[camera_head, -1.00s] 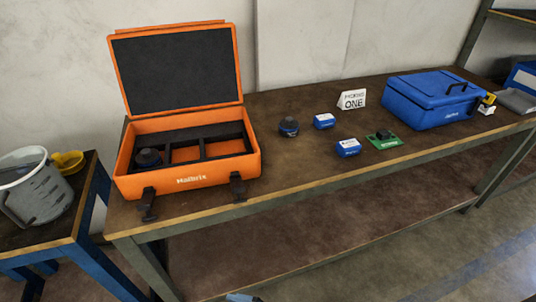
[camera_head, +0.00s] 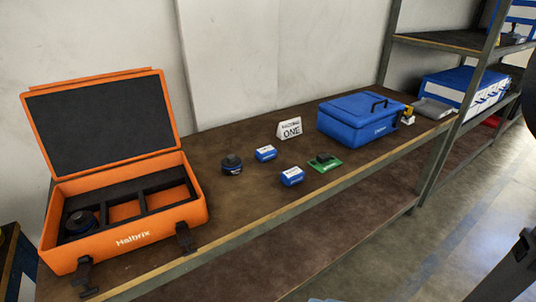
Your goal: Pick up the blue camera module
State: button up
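Two small blue boxes with white tops lie on the brown workbench, one farther back (camera_head: 265,153) and one nearer the front (camera_head: 292,176). No label is readable, so I cannot tell which piece is the camera module. A dark round puck with a blue band (camera_head: 232,164) stands left of the boxes. A green board with a dark part on it (camera_head: 325,163) lies to their right. Nothing touches these pieces. My gripper is not recognisable in view; only dark parts, apparently of my arm, show at the right edge.
An open orange case (camera_head: 125,240) with black foam compartments stands at the bench's left; a dark round piece (camera_head: 80,223) sits in its left compartment. A white sign (camera_head: 289,128) and a closed blue toolbox (camera_head: 358,122) stand behind. A metal shelf (camera_head: 440,40) rises at the right.

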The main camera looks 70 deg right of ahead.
aim_at(264, 153)
jog(key=i+l+z, duration=0.1)
jog(key=z, duration=0.3)
jog(key=i+l+z, duration=0.15)
jog(key=z, duration=0.25)
jog(key=i+l+z, duration=0.1)
jog(key=z, duration=0.25)
jog(key=k+l, duration=0.25)
jog(key=l, duration=0.15)
jog(key=k+l, duration=0.25)
jog(key=l, duration=0.15)
jog(key=k+l, duration=0.2)
jog(key=l, duration=0.25)
